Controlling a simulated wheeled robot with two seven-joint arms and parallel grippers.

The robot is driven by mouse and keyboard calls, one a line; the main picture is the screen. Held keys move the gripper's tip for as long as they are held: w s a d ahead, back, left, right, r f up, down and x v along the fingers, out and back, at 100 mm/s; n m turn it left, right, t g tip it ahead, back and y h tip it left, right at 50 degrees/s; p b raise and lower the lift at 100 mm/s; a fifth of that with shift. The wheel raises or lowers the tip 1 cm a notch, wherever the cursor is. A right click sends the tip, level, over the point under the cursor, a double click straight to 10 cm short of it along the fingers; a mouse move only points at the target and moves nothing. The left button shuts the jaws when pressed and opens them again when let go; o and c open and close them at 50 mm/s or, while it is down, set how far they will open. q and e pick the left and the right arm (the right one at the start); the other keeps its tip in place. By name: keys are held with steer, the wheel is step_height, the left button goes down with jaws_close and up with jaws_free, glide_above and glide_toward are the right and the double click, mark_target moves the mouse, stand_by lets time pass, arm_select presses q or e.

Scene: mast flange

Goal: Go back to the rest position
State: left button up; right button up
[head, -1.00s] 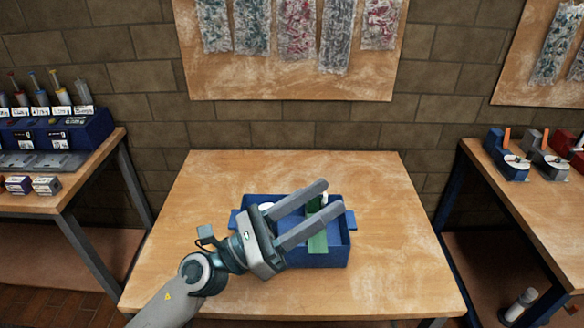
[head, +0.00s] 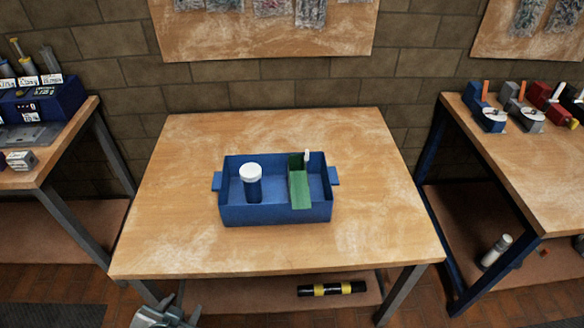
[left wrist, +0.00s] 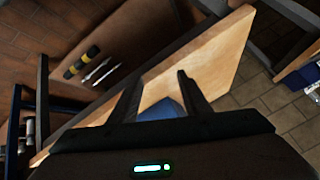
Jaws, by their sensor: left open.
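My left gripper (head: 166,312) is at the bottom edge of the head view, low in front of the table and only partly in frame. In the left wrist view its two fingers (left wrist: 157,98) stand apart with nothing between them. The wooden table (head: 170,235) is beyond it, and the gripper is clear of it. A blue tray (head: 275,215) sits on the table, holding a blue jar with a white lid (head: 252,182) and a green part (head: 300,185). A corner of the tray also shows in the left wrist view (left wrist: 160,110). My right gripper is not in view.
A black and yellow cylinder (head: 332,289) lies on the shelf under the table. A left bench (head: 60,165) carries a blue rack, and a right bench (head: 545,190) carries several small devices. A grey cylinder (head: 496,250) is on the right bench's lower shelf.

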arm_select(q)
steer(key=s+f+n+g+h, duration=0.1)
steer(key=s+f+n+g, duration=0.3)
steer(key=s, duration=0.9)
step_height(320, 180, down, 32)
steer(key=s+m+g, duration=0.1)
steer(key=s+g, duration=0.1)
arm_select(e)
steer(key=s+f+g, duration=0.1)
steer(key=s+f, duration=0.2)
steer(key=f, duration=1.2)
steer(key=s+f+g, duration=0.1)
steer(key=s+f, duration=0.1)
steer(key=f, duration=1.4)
arm_select(q)
steer(key=s+a+f+g, duration=0.1)
steer(key=s+a+f, duration=0.2)
steer(key=s+f, duration=1.1)
steer(key=s, duration=0.3)
steer(key=shift+f, duration=0.4)
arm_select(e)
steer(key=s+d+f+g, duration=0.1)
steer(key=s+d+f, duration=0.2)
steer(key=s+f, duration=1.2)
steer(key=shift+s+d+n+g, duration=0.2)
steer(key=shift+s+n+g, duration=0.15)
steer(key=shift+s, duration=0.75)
arm_select(q)
steer(key=shift+s, duration=0.1)
